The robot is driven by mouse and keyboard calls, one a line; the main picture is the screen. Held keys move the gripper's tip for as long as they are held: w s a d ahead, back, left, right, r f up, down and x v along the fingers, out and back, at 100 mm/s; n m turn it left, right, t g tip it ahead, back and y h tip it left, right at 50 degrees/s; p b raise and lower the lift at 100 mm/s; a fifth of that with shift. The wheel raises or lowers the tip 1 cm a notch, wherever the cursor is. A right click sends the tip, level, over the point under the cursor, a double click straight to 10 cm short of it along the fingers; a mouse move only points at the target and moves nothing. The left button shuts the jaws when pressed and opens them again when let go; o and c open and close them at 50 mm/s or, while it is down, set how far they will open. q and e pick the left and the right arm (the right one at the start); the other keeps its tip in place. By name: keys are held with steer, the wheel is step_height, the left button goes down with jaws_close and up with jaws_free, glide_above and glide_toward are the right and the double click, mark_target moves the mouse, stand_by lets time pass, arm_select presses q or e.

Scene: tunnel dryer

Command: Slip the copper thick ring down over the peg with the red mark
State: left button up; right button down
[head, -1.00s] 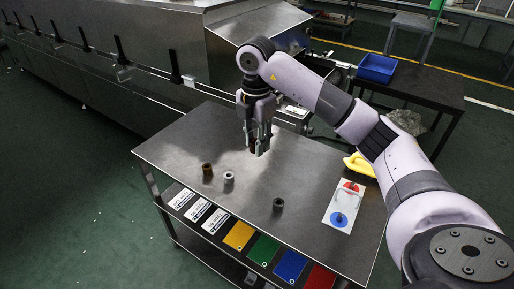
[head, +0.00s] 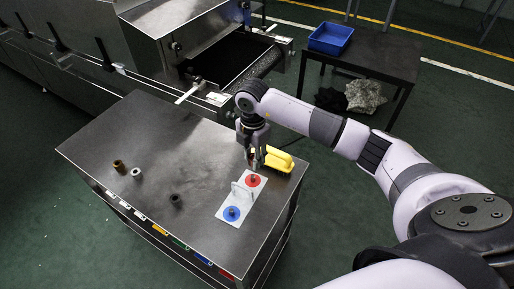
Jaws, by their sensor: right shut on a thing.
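My right gripper (head: 257,165) is shut on a small ring, mostly hidden between the fingers; a reddish-brown bit of it shows, which fits the copper thick ring. A white board (head: 222,209) lies on the metal table with a red mark (head: 260,182) at its far end and a blue mark (head: 232,215) at its near end. The gripper hangs just above and behind the red mark; I cannot tell whether the ring touches that peg. My left gripper is not in view.
A brown ring (head: 119,166), a pale grey ring (head: 136,173) and a dark ring (head: 176,200) stand on the table (head: 150,125) to the left. A yellow object (head: 286,160) lies close behind the gripper. A blue bin (head: 330,38) is on a far table.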

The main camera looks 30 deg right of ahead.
steer(key=shift+a+f, duration=0.15)
steer(key=shift+f, duration=0.25)
steer(key=b, duration=0.4)
glide_above(253, 176)
step_height(253, 176, down, 4)
steer(key=shift+f, duration=0.2)
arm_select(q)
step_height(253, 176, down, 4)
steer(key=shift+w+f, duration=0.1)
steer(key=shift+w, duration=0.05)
arm_select(e)
steer(key=shift+f, duration=0.3)
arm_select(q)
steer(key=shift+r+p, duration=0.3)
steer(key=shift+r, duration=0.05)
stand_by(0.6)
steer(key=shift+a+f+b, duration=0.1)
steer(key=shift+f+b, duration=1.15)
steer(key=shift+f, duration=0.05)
arm_select(e)
steer(key=shift+f, duration=1.85)
steer(key=c, duration=1.2)
jaws_free()
